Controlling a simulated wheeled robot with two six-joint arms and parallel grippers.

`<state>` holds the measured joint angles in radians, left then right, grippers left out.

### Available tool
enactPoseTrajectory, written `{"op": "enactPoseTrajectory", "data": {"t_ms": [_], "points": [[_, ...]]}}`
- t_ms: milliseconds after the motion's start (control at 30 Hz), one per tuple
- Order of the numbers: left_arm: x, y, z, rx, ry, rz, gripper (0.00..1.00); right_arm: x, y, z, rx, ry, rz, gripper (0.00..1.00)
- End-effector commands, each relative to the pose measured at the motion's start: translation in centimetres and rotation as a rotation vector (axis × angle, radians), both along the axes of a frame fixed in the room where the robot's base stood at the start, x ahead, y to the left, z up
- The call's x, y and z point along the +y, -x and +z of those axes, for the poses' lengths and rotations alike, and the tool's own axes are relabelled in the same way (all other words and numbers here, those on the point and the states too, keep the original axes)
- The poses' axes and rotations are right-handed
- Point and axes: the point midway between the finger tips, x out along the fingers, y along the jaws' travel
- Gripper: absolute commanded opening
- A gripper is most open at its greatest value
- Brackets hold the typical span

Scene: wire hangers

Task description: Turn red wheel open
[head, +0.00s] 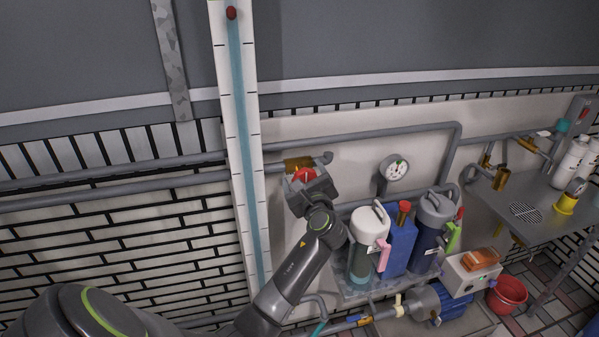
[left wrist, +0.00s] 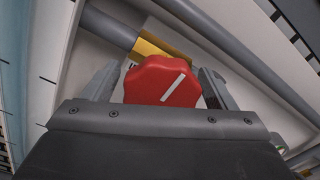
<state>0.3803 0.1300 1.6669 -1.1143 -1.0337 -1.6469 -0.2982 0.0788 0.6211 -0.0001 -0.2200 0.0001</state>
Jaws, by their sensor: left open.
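The red wheel (left wrist: 163,82) is a lobed knob with a white line on its face, seen in the left wrist view. It sits on a brass valve body (left wrist: 160,48) on a grey pipe. In the head view the red wheel (head: 304,174) shows just past my left gripper (head: 306,180), with the brass valve (head: 297,163) behind it. My left gripper's fingers (left wrist: 160,88) are open, one on each side of the wheel, with the wheel between them. Whether either finger touches the wheel cannot be told. My right gripper is not in view.
A white gauge column (head: 240,130) stands left of the valve. A round pressure gauge (head: 394,168) is to its right. Below right are a white canister (head: 368,228), a blue container (head: 400,245) and a dark canister (head: 430,235). Pipes run along the wall.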

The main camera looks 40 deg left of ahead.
Motion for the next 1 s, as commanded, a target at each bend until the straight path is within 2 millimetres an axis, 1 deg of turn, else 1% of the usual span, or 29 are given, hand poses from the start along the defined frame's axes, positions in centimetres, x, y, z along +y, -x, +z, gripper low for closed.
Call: {"op": "enactPoseTrajectory", "data": {"t_ms": [300,367,600,667,1000], "points": [[-0.07,0.02,0.03,0.0,0.0,0.0,0.79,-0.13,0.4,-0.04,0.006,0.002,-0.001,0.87],[-0.08,0.02,0.02,0.0,0.0,0.0,0.73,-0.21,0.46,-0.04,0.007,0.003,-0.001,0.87],[-0.06,0.02,0.01,0.0,0.0,0.0,0.41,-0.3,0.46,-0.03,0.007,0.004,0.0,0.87],[-0.07,0.02,0.0,0.0,0.0,0.0,0.35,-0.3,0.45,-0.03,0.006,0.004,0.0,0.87],[-0.06,0.01,-0.02,-0.045,0.038,0.0,0.35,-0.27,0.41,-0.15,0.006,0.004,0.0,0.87]]}}
